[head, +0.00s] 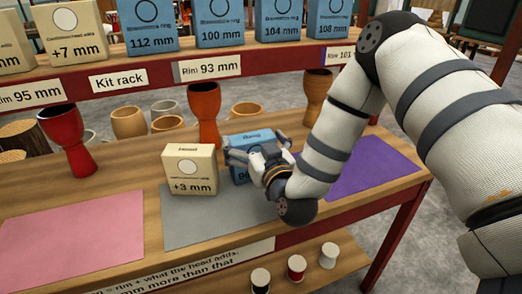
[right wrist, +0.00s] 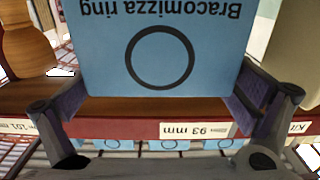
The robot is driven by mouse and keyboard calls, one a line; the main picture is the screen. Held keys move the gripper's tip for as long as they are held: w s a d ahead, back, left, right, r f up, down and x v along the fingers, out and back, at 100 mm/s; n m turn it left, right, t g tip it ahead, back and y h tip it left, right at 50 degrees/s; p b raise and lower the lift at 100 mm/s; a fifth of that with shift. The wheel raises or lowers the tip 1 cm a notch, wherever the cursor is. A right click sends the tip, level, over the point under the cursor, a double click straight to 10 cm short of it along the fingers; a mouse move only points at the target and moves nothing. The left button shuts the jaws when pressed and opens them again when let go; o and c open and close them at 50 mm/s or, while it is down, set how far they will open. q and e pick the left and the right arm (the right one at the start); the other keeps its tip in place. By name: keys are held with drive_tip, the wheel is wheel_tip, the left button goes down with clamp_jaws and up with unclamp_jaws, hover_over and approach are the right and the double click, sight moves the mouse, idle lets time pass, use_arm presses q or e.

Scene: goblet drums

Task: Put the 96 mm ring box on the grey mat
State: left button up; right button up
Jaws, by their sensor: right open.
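The blue ring box (head: 250,137) stands upright at the back of the grey mat (head: 205,222), its base seeming to rest on the mat. My right gripper hides much of its front; part of the number, apparently 96, shows low on it. In the right wrist view the blue box (right wrist: 160,55) appears upside down, with a black circle and "Bracomizza ring" on its face. My right gripper (head: 255,157) is open, with a finger at either side of the box. It also shows in the right wrist view (right wrist: 160,105). My left gripper is out of view.
A cream "+3 mm" box (head: 190,170) stands on the grey mat, just left of the blue box. A pink mat (head: 75,235) lies left and a purple mat (head: 370,165) right. Goblet drums (head: 204,110) and a rack shelf (head: 150,75) with several boxes are behind.

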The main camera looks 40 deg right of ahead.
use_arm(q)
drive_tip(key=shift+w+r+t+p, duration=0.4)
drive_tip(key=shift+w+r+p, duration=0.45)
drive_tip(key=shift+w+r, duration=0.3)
use_arm(e)
drive_tip(key=v, duration=1.1)
drive_tip(key=shift+s, duration=0.15)
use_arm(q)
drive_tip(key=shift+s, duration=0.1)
use_arm(e)
drive_tip(key=shift+f, duration=0.1)
